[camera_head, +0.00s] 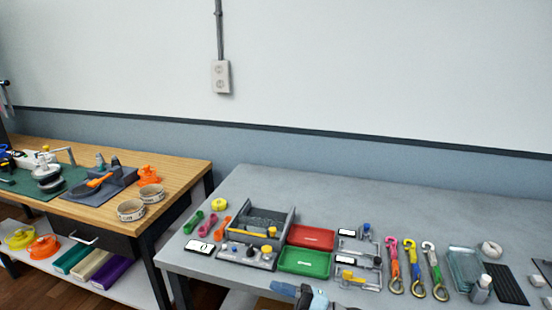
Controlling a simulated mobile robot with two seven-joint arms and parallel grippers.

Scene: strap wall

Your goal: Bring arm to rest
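Neither of my grippers can be made out in the head view, and no arm of mine shows clearly. A blue and grey object (305,296) is cut off by the bottom edge of the picture, at the front of the grey table (390,200). I cannot tell what it is. Nothing is seen being held.
The grey table carries a grey tray (240,252), a red tray (311,237), a green tray (305,262), several hooked straps (413,268) and a clear box (464,268). Its back half is clear. A wooden bench (185,167) with tools stands left, across a gap.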

